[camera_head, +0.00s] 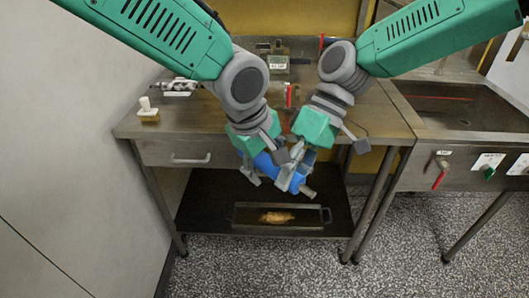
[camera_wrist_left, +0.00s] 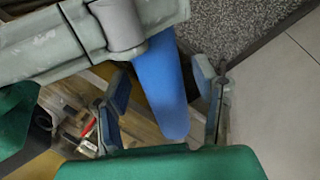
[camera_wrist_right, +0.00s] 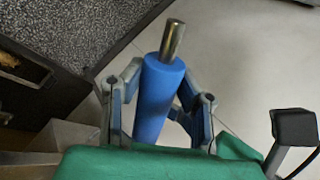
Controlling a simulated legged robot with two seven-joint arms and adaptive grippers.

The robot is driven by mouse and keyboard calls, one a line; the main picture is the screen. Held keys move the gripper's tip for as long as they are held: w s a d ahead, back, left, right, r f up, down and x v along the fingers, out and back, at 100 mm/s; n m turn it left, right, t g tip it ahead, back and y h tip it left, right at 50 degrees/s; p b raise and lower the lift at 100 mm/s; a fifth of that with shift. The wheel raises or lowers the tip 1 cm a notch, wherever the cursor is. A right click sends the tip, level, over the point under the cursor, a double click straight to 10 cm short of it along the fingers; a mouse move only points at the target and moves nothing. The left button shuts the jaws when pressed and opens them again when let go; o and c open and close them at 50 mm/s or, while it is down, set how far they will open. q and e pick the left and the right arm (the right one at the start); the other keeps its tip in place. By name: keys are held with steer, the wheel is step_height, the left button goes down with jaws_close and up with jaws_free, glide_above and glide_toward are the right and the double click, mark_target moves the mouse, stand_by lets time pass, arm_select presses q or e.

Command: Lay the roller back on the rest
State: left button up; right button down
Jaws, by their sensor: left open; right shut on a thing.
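The roller is a blue cylinder with a bare metal shaft end, held tilted in front of the table. It shows in the head view (camera_head: 266,165), the left wrist view (camera_wrist_left: 167,88) and the right wrist view (camera_wrist_right: 154,100). My right gripper (camera_head: 297,178) is shut on the roller near its shaft end, which sticks out past the fingers. My left gripper (camera_head: 262,168) is open, with its fingers (camera_wrist_left: 165,88) on either side of the roller's other end; gaps show beside it. I cannot tell which fixture is the rest; the arms hide part of the tabletop.
A steel table (camera_head: 140,128) has a drawer and a dark lower shelf bearing a tray (camera_head: 250,226) with brownish material. A metal fixture (camera_head: 180,87) and a white-knobbed block (camera_head: 148,112) stand on the table's left. A sink (camera_head: 450,108) with valve handles adjoins at right.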

steer(key=shift+a, duration=0.1)
arm_select(q)
jaws_close()
arm_select(e)
steer(key=c, duration=1.1)
jaws_free()
steer(key=shift+c, duration=0.2)
